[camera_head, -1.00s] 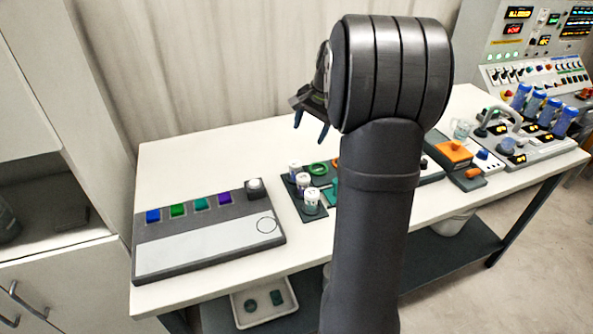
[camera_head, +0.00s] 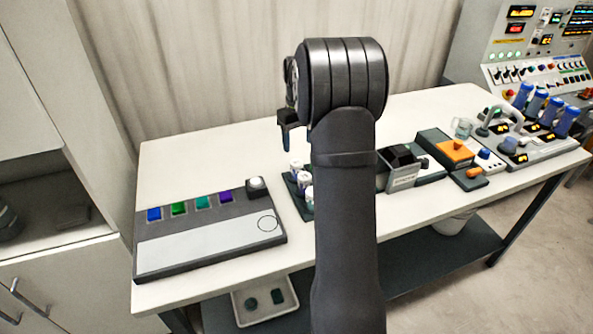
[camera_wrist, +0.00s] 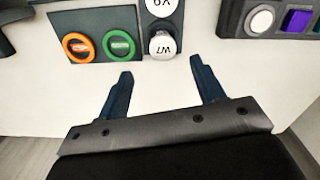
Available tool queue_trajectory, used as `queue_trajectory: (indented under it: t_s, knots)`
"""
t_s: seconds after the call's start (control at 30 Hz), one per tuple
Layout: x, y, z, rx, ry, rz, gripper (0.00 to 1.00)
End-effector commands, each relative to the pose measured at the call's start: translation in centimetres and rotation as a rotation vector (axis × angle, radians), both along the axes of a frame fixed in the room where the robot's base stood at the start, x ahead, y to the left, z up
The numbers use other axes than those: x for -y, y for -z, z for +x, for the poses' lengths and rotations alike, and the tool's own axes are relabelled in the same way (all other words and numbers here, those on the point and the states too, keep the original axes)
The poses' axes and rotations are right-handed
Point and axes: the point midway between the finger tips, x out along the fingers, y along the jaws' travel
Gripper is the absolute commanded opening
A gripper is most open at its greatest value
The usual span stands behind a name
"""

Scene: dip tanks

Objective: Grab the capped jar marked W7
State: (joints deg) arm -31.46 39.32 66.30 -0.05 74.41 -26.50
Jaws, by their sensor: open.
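The jar marked W7 (camera_wrist: 162,45) has a white round cap and stands on a dark tray in the wrist view. It lies just beyond my fingertips, roughly centred between them, and its label reads upside down. In the head view it appears to be the rearmost jar (camera_head: 296,165). My gripper (camera_wrist: 160,72) is open and empty, with its two dark blue fingers spread apart. In the head view my gripper (camera_head: 287,140) is above and behind the jars. My arm hides part of the tray.
A second white-capped jar (camera_wrist: 162,7) stands close beside W7. An orange ring (camera_wrist: 78,47) and a green ring (camera_wrist: 118,45) lie on a dark mat beside it. A panel with coloured buttons (camera_head: 210,230) is to the left in the head view. The back of the table is clear.

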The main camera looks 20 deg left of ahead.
Motion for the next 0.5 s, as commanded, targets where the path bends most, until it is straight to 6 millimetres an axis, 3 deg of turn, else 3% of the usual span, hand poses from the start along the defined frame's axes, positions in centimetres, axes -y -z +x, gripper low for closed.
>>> queue_trajectory:
  t_s: [0.2,0.5]
  knots:
    - [0.0,4.3,0.0,-0.002,0.001,-0.001,0.62]
    - [-0.1,6.2,0.0,-0.001,0.001,0.000,0.62]
